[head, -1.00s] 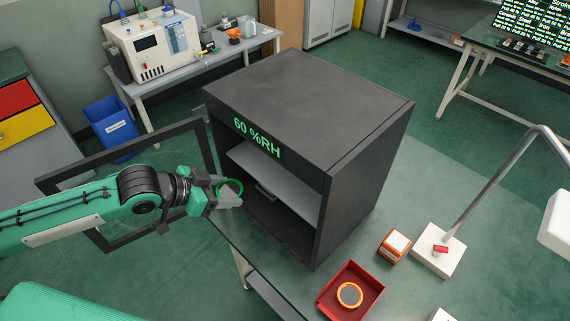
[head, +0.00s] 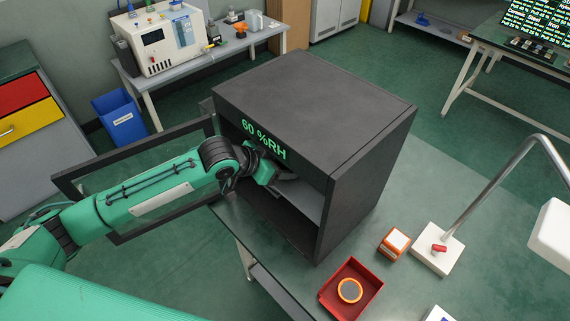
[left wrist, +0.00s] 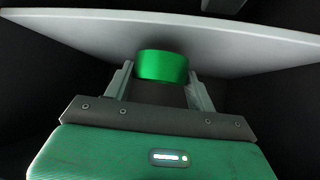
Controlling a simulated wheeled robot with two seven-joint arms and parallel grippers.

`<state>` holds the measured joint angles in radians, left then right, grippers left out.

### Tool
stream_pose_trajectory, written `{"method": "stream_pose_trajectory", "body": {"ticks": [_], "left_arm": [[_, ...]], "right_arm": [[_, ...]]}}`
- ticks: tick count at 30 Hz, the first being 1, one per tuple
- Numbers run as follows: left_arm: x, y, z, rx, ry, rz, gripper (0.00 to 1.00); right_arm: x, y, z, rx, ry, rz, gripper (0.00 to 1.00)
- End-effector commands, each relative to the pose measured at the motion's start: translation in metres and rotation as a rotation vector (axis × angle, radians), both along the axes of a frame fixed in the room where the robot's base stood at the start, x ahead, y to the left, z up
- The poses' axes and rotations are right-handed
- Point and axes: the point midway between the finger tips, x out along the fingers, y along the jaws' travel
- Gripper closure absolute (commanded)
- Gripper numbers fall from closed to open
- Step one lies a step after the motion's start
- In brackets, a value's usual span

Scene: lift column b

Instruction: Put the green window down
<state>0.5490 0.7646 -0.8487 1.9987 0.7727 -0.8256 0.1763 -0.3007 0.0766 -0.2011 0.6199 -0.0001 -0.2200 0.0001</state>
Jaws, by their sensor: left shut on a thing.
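The green window (left wrist: 162,66) is a short green ring held between the two fingers of my left gripper (left wrist: 160,82) in the left wrist view. In the head view my left gripper (head: 285,178) reaches into the open front of the dark cabinet (head: 315,100) marked 60 %RH, and the ring is hidden there. The cabinet's grey shelf (left wrist: 60,30) spans the left wrist view right by the ring; I cannot tell whether they touch. My right gripper is not in view.
The cabinet's framed glass door (head: 85,170) stands open to the left, behind my left arm. On the table right of the cabinet are a red tray (head: 370,277) with an orange-rimmed disc (head: 349,290), an orange-and-white box (head: 394,243) and a lamp base (head: 436,255).

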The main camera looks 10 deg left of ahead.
Motion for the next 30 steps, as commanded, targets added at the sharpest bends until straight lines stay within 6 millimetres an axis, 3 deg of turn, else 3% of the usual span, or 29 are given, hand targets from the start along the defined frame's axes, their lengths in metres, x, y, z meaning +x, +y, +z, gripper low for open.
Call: {"method": "stream_pose_trajectory", "body": {"ticks": [2, 6, 17, 18, 20, 30], "left_arm": [[0.009, -0.010, 0.003, -0.002, -0.001, -0.002, 0.67], [0.007, -0.008, -0.013, 0.001, 0.001, 0.000, 0.67], [0.007, -0.008, -0.018, 0.001, 0.000, -0.001, 0.67], [0.007, -0.008, -0.017, 0.001, 0.000, -0.001, 0.36], [0.007, -0.008, -0.017, 0.001, 0.000, -0.001, 0.24], [0.007, -0.008, -0.014, 0.002, -0.002, 0.000, 0.22]], "right_arm": [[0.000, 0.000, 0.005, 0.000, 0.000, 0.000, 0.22], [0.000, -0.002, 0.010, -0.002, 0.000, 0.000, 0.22], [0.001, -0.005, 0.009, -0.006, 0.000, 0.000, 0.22], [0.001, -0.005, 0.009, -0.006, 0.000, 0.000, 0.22], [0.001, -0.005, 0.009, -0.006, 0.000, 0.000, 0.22], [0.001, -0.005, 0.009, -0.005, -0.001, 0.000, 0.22]]}}
